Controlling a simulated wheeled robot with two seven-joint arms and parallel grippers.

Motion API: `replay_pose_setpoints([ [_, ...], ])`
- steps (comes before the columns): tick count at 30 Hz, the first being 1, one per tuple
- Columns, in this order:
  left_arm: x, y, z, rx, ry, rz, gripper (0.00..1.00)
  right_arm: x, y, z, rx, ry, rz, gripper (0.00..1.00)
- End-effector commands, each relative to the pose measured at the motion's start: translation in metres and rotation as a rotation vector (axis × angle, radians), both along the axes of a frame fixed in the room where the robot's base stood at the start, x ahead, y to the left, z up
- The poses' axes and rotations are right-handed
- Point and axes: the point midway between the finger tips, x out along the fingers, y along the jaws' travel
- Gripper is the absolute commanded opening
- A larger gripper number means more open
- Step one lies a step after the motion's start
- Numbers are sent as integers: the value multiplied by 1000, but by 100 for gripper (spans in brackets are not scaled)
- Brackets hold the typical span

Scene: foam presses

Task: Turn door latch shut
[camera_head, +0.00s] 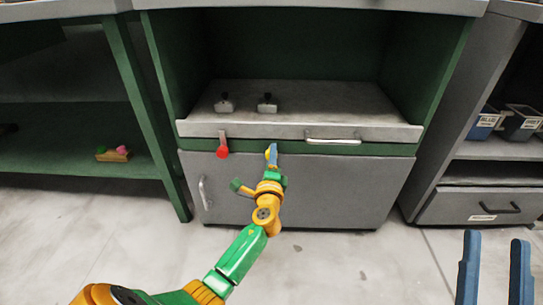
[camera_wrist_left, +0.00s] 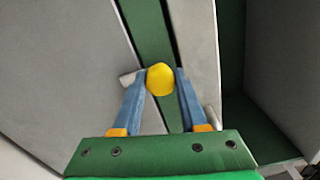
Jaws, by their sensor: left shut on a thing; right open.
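A yellow knob (camera_wrist_left: 160,78) sits between the two blue fingers of my left gripper (camera_wrist_left: 161,88) in the left wrist view. In the head view my left gripper (camera_head: 272,155) is at the green rail (camera_head: 365,150) above the grey lower door (camera_head: 340,185), and its fingers mostly hide the knob. It is shut on the knob. My right gripper (camera_head: 495,270) is open and empty at the lower right, away from the cabinet.
A metal shelf (camera_head: 320,105) above the door carries two small dark-knobbed clamps (camera_head: 225,103) and has a front handle (camera_head: 333,141). A green shelf unit (camera_head: 70,150) stands left, holding a small toy (camera_head: 113,154). A grey drawer unit (camera_head: 480,205) stands right. The floor in front is clear.

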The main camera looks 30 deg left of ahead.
Motion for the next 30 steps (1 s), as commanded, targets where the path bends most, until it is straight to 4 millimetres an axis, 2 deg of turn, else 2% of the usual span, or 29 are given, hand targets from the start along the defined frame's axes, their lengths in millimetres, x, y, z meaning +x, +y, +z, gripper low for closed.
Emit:
replay_pose_setpoints([
  [14,0,0,0,11,8,0,0,3,0,-4,-5,21,-2,50],
  [15,0,0,0,11,8,0,48,3,0,-4,-5,21,-2,50],
  [18,0,0,0,10,6,0,72,3,0,-4,-5,20,-2,50],
  [28,-2,-1,0,10,7,0,72,4,0,-4,-7,29,-2,50],
  [30,-6,-4,1,10,6,-1,72,10,0,-15,-24,100,-8,50],
])
